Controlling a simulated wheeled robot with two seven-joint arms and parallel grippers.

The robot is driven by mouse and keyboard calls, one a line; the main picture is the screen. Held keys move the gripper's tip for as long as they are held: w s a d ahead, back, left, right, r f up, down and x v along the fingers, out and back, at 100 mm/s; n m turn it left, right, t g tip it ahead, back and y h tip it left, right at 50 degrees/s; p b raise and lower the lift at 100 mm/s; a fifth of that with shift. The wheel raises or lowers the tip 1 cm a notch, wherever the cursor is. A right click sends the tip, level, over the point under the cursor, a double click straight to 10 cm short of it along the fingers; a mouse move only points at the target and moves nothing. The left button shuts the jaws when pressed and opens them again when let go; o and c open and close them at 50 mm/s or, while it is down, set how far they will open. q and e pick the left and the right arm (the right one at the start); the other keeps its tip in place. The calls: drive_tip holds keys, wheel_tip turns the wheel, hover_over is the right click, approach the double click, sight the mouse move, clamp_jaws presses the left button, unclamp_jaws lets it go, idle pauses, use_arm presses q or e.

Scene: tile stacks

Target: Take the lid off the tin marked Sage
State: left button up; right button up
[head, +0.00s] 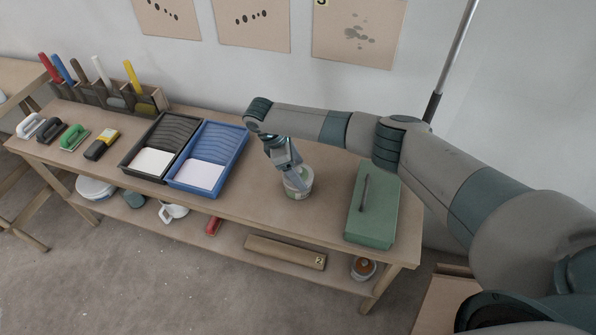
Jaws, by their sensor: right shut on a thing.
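A small round tin (298,187) with a pale body and a green patch stands on the wooden bench, right of the blue tray. Its label is too small to read. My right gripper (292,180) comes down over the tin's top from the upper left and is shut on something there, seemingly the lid. The gripper covers much of the top, so I cannot tell whether the lid is still seated on the tin. My left gripper is not in view.
A blue tray (237,142) and a black tray (133,162) lie left of the tin. A green box (384,215) with a handle stands right. Brushes in a rack (118,97) and several tools fill the left end. The bench (262,204) is bare around the tin.

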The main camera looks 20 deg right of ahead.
sight(299, 170)
drive_tip(key=shift+r, duration=0.5)
drive_tip(key=r, duration=0.1)
drive_tip(key=r+b, duration=0.1)
drive_tip(key=r, duration=0.1)
drive_tip(key=shift+s+d, duration=0.15)
drive_tip(key=shift+s, duration=0.05)
drive_tip(key=s+d+r, duration=0.4)
drive_tip(key=s+r, duration=0.3)
drive_tip(key=s, duration=0.3)
drive_tip(key=shift+d, duration=0.35)
drive_tip(key=shift+s+b, duration=0.1)
drive_tip(key=shift+b, duration=0.2)
drive_tip(key=shift+f, duration=0.1)
